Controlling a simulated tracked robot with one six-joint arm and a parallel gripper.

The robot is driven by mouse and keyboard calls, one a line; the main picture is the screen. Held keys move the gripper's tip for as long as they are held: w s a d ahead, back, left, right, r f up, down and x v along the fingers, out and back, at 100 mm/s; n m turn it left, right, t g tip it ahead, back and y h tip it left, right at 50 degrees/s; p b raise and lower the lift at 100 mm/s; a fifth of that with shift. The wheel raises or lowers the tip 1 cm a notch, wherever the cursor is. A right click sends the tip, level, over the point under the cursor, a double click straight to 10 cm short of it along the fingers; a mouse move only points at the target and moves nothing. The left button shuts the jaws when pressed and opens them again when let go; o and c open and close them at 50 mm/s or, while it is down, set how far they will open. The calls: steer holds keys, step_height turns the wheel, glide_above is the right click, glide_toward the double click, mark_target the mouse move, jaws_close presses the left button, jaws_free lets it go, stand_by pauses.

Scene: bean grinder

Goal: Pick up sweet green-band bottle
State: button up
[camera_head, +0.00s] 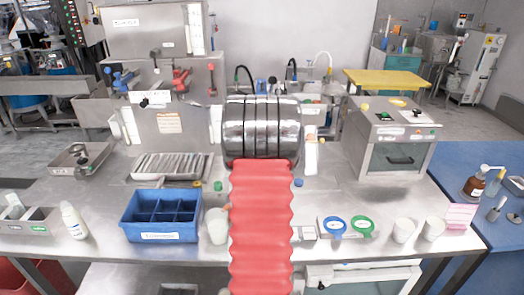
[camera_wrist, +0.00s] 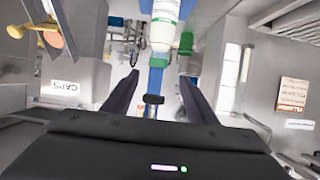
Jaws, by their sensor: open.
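In the wrist view, a white bottle with a green band (camera_wrist: 163,30) shows at the top centre, beyond my fingertips and cut off by the top edge. My gripper (camera_wrist: 158,90) is open, with its two dark fingers apart and nothing between their tips. The bottle appears ahead of the gap and apart from the fingers. In the head view my red-sleeved arm covers the middle, and my gripper is hidden. A white bottle (camera_head: 74,221) stands upright at the left of the bench there; I cannot tell whether it is the same one.
A blue divided tray (camera_head: 187,207) sits on the steel bench left of my arm. A white cup (camera_head: 217,226) stands close beside the arm. Blue and green rings (camera_head: 362,227) and two white cups (camera_head: 404,230) are at right.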

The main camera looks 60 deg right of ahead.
steer(key=shift+x, duration=2.2)
steer(key=shift+f, duration=0.1)
steer(key=shift+x, duration=2.55)
steer(key=shift+s+f, duration=0.15)
jaws_close()
